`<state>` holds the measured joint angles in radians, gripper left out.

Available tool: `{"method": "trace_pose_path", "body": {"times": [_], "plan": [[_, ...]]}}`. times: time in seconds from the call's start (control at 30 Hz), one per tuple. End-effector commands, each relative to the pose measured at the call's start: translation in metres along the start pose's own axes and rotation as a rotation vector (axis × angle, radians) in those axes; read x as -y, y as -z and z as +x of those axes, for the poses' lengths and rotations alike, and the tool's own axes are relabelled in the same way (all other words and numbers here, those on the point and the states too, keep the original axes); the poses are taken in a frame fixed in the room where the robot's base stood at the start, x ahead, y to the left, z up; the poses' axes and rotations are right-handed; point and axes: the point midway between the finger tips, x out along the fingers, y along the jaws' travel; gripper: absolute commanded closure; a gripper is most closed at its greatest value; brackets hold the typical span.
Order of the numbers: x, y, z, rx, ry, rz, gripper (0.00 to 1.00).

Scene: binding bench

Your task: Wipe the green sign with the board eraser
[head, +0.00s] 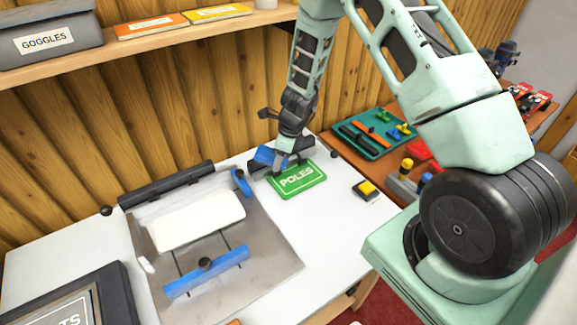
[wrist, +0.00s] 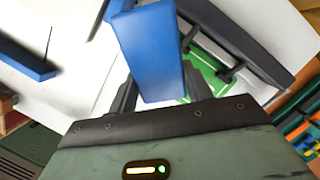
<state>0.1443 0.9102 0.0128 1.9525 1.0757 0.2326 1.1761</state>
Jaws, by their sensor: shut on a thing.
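The green sign (head: 300,181), lettered "POLES", lies flat on the white bench top, right of the binding machine. My gripper (head: 272,165) is at the sign's upper left edge, shut on a blue block that appears to be the board eraser (head: 265,156). In the wrist view the eraser (wrist: 152,50) stands out between my two fingers (wrist: 160,90). Part of the green sign (wrist: 208,72) shows behind it, partly hidden by the eraser and a dark bar. I cannot tell whether the eraser touches the sign.
A grey machine (head: 262,267) with a white pad (head: 197,220) and blue bar (head: 206,272) fills the bench left of the sign. A yellow-and-black block (head: 367,190) sits to its right. A teal tray (head: 375,134) of tools is beyond. Bare bench (head: 325,225) lies in front.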

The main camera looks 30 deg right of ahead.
Motion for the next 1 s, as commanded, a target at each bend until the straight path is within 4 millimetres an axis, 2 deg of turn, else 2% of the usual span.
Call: {"method": "trace_pose_path", "body": {"times": [0.13,0.23,0.5,0.63,0.77,1.0], "plan": [[0.002,-0.001,-0.002,-0.011,-0.008,-0.034,0.87],[0.007,0.0,-0.007,-0.044,-0.033,-0.131,0.87],[0.031,0.019,-0.028,-0.19,-0.115,-0.579,0.87],[0.041,0.028,-0.034,-0.232,-0.126,-0.724,0.87],[0.044,0.033,-0.031,-0.247,-0.129,-0.778,0.87],[0.044,0.039,-0.01,-0.246,-0.128,-0.778,0.87]]}}
